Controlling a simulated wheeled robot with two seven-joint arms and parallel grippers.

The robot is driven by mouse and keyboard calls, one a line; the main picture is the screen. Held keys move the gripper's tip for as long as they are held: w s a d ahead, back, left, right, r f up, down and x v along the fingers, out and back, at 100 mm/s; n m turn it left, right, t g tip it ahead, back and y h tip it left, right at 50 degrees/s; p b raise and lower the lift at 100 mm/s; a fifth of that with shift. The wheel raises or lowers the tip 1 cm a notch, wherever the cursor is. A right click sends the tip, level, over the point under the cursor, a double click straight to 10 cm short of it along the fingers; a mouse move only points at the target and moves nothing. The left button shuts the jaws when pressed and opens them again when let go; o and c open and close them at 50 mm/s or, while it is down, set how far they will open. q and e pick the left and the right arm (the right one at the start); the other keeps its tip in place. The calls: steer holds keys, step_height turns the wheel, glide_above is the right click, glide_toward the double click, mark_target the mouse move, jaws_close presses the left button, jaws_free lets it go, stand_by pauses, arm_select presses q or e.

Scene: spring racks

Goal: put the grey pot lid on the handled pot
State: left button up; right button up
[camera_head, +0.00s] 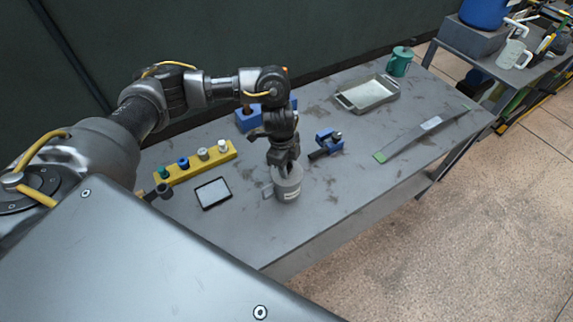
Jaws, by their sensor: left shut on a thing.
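The handled pot (289,188) is a grey cylinder with a pale label, standing upright near the middle of the bench, its handle (267,190) to the left. My left gripper (284,166) points down right over the pot's mouth. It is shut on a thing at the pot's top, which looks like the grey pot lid. The fingers hide most of the lid, and I cannot tell whether it is seated on the rim or just above it. My right gripper is not in view.
Left of the pot are a yellow block (222,157) with several knobs and a dark-framed tablet (213,193). Right of it is a blue clamp (326,142). The bench front is clear.

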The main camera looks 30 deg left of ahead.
mark_target(288, 167)
arm_select(q)
steer(key=shift+f, duration=0.3)
stand_by(0.4)
steer(key=o, duration=1)
steer(key=shift+o, duration=0.7)
steer(key=o, duration=0.7)
steer(key=shift+r, duration=0.1)
step_height(288, 167, up, 6)
steer(key=p, duration=0.6)
steer(key=shift+r+p, duration=0.55)
steer(key=shift+r, duration=0.35)
